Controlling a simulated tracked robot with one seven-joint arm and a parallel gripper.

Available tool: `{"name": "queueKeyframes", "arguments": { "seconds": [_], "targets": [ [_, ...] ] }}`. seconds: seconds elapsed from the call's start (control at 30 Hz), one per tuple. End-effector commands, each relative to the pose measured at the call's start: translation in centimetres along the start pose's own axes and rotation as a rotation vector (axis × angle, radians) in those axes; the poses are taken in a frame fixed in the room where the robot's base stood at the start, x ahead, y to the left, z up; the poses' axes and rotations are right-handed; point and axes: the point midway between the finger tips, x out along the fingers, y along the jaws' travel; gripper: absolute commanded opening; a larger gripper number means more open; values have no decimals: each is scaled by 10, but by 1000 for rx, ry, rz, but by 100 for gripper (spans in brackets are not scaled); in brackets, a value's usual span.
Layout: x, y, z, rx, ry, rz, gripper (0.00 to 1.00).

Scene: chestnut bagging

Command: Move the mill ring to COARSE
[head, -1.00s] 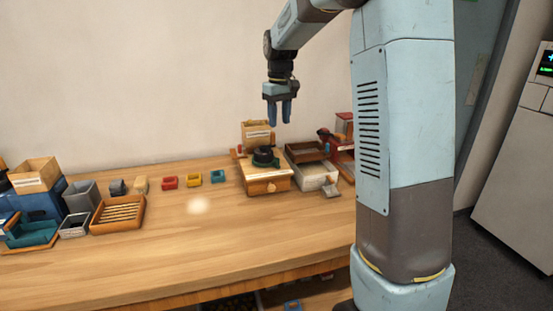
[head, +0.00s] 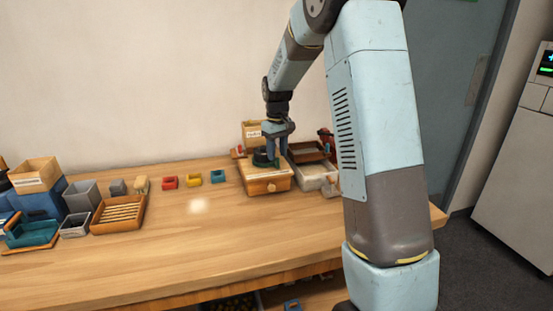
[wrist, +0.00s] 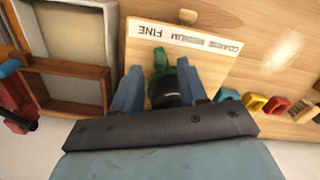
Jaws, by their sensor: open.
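The mill is a light wooden box (head: 268,184) with a small front knob, at the back of the bench. In the wrist view its top (wrist: 208,65) bears a strip reading COARSE, MEDIUM and FINE (wrist: 188,38), upside down. The mill ring (wrist: 185,70) is green around a black hub (wrist: 166,94); its tab (wrist: 160,57) points toward the FINE end. My gripper (head: 273,158) is open and pointing down, low over the mill. In the wrist view its blue fingers stand on either side of the ring; whether they touch it I cannot tell.
A brown tray (head: 307,152) and a pale box (head: 314,180) stand close to the right of the mill. Red (head: 170,182), yellow (head: 193,179) and teal (head: 217,176) pieces lie to its left. The front of the bench (head: 200,240) is clear.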

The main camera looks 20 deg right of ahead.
Motion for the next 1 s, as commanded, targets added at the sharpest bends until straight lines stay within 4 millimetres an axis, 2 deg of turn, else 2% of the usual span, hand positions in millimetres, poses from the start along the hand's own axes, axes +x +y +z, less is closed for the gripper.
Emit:
{"name": "queueKeyframes", "arguments": {
  "seconds": [0.2, 0.6, 1.0],
  "targets": [
    [23, 0, 0, 0, 0, 0, 42],
    [29, 1, 0, 1, 1, 0, 42],
    [29, 1, 0, 1, 1, 0, 5]
  ]
}}
